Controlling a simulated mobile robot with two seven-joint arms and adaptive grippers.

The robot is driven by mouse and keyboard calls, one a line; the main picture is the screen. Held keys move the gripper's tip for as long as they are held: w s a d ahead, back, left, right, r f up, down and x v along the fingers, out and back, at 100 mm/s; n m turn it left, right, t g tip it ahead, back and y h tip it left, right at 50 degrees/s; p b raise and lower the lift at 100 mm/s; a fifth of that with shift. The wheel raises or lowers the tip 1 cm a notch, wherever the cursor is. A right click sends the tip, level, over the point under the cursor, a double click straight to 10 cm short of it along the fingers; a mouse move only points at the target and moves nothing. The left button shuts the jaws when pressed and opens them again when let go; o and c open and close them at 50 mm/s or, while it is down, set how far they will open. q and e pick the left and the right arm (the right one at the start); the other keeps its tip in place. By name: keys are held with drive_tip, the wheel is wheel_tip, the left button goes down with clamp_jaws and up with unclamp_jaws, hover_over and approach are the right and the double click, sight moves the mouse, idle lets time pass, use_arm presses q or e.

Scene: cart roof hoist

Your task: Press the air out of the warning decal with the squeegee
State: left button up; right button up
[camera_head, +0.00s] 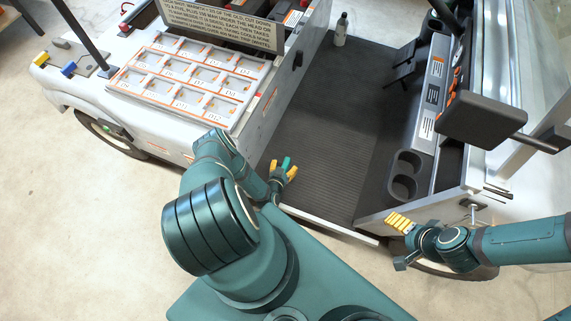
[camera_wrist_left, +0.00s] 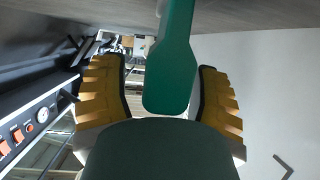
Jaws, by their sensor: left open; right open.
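My left gripper (camera_head: 284,168) is low at the cart's side opening, with its yellow fingers apart. A green handle-like piece (camera_head: 286,163), possibly the squeegee's, is between them; in the left wrist view the green piece (camera_wrist_left: 173,65) hangs between the two fingers, with gaps at its sides. Its working edge is not visible. My right gripper (camera_head: 400,222) is at the right, beside the cart's sill; its yellow ridged fingers appear empty. Orange-and-white labels show on the cart's side (camera_head: 205,118) and on the dashboard panel (camera_head: 432,94); I cannot tell which is the warning decal.
A tray (camera_head: 243,62) of numbered compartments lies on the cart's deck, with a text sign (camera_head: 222,22) behind it. The black ribbed floor (camera_head: 325,120) is mostly clear. A black padded piece (camera_head: 482,118) juts out at right.

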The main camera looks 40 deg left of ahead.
use_arm(q)
clamp_jaws()
drive_tip(key=shift+r, duration=0.15)
idle(0.4)
